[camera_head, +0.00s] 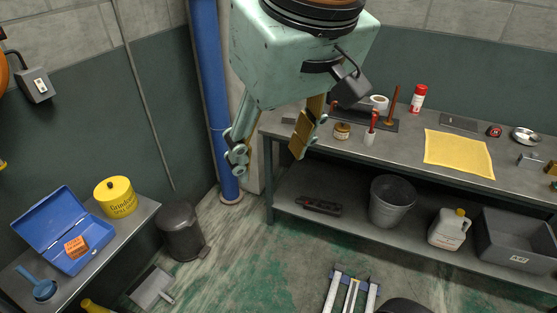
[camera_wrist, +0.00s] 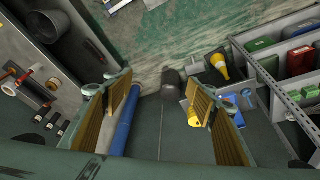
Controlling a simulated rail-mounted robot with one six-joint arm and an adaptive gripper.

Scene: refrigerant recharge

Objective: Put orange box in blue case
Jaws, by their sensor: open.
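The blue case (camera_head: 62,232) stands open on a small table at the left, its lid tilted back. The orange box (camera_head: 76,246) lies inside the case, toward its right part. My gripper (camera_head: 268,150) is open and empty, high in the middle of the head view, well away from the case. Its two tan-padded fingers also show spread apart in the wrist view (camera_wrist: 158,108), with nothing between them. In the wrist view I cannot make out the orange box.
A yellow tin (camera_head: 115,197) stands beside the case. A dark bin (camera_head: 181,231) stands on the floor near a blue pipe (camera_head: 212,90). A workbench (camera_head: 400,150) with tools and a yellow cloth (camera_head: 458,153) runs along the right. Open floor lies in the middle.

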